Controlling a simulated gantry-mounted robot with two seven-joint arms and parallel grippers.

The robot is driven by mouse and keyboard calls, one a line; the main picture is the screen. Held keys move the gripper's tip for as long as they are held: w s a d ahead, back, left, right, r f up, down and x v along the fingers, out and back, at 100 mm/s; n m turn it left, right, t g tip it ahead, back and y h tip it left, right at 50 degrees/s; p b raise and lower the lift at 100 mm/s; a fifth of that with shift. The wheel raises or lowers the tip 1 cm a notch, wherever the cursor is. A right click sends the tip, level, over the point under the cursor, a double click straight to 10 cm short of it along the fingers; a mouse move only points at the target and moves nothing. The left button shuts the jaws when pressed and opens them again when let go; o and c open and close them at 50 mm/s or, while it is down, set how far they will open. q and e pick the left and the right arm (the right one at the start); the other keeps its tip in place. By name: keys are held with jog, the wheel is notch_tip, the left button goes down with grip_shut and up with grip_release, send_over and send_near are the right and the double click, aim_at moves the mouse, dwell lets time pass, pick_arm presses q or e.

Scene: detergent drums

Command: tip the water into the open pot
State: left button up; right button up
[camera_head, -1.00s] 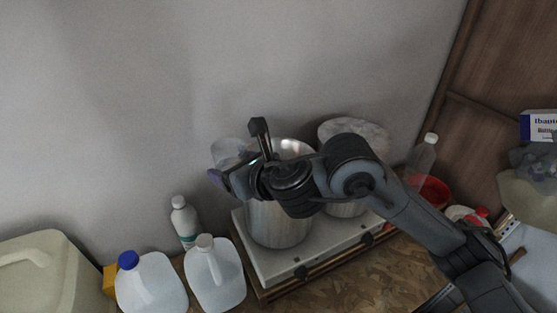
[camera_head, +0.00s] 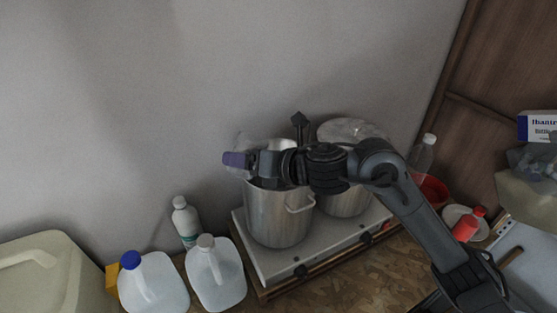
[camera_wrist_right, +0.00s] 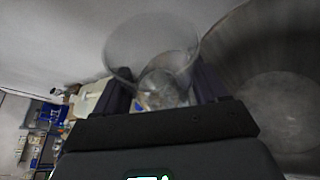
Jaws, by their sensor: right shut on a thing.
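The open pot (camera_head: 277,216) is a tall steel pot on the left of the white stove, with a loop handle at its side. Its inside (camera_wrist_right: 285,90) shows at the right of the right wrist view and looks empty. My right gripper (camera_head: 236,159) reaches over the pot's rim from the right. It is shut on a clear cup (camera_wrist_right: 150,55), which shows between its fingers in the right wrist view and partly behind them in the head view (camera_head: 246,142). Whether water is in the cup I cannot tell. My left gripper is not in view.
A second pot (camera_head: 343,201) with a lid stands on the right of the stove (camera_head: 262,256). Two plastic jugs, one with a blue cap (camera_head: 150,285) and one with a grey cap (camera_head: 217,280), and a white bottle (camera_head: 184,220) stand left of it.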

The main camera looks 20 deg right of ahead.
jog(key=shift+w+d+f, duration=0.1)
jog(key=shift+d+f, duration=0.1)
jog(key=shift+d, duration=0.05)
jog(key=shift+r+m+y+p, duration=0.3)
jog(key=shift+r+m+p, duration=0.1)
jog(key=shift+p, duration=0.05)
jog(key=shift+w+d+r+m+y, duration=0.1)
jog(key=shift+r+m+y, duration=0.2)
jog(key=shift+m, duration=0.2)
jog(key=shift+f, duration=0.35)
jog(key=shift+f+m+y, duration=0.1)
jog(key=shift+m+y, duration=0.2)
jog(key=shift+m, duration=0.2)
jog(key=shift+r+m+y+p, duration=0.5)
jog(key=shift+m+p, duration=0.15)
jog(key=shift+m, duration=0.15)
jog(key=shift+f, duration=0.2)
jog(key=shift+m, duration=0.4)
